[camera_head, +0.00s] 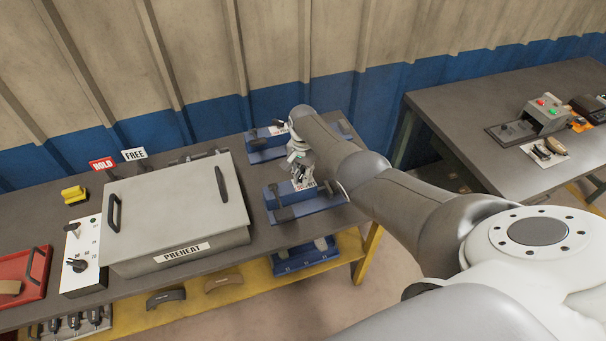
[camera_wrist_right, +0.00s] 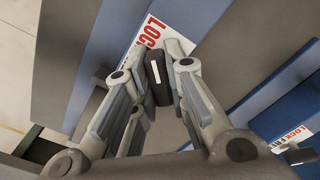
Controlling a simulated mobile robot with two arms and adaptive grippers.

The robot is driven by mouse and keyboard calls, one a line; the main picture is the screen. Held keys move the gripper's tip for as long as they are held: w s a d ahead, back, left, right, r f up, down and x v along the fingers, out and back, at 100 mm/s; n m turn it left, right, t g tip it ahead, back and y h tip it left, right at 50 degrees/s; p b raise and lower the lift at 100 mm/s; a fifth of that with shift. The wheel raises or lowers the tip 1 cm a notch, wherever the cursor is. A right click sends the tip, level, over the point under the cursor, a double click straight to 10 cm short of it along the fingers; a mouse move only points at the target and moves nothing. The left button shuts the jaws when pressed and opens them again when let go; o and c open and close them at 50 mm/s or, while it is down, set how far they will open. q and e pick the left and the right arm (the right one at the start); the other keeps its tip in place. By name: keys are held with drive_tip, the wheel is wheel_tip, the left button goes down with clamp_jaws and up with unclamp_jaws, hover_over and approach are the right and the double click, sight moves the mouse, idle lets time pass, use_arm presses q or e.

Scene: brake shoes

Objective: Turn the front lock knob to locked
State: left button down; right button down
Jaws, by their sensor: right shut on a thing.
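My right gripper (camera_head: 303,178) reaches down over the front blue fixture (camera_head: 318,207) at the right end of the bench. In the right wrist view my right gripper (camera_wrist_right: 157,70) is shut on a black lock knob (camera_wrist_right: 158,84) with a white mark. The knob stands between the two fingertips. A white label with red LOCK lettering (camera_wrist_right: 149,36) shows just beyond it; the rest of the label is hidden by the fingers. In the head view the gripper hides the knob. My left gripper is in neither view.
A rear blue fixture (camera_head: 262,155) stands behind; its LOCK/FREE label (camera_wrist_right: 297,131) shows in the wrist view. Left of the fixtures is the grey PREHEAT box (camera_head: 180,205), with HOLD (camera_head: 102,163) and FREE (camera_head: 134,154) signs behind. Another table (camera_head: 460,105) stands at right.

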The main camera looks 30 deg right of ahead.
sight(303, 173)
drive_tip(key=shift+w+d+r, duration=0.1)
drive_tip(key=c, duration=1.5)
unclamp_jaws()
drive_tip(key=shift+o, duration=0.3)
wheel_tip(303, 173, up, 12)
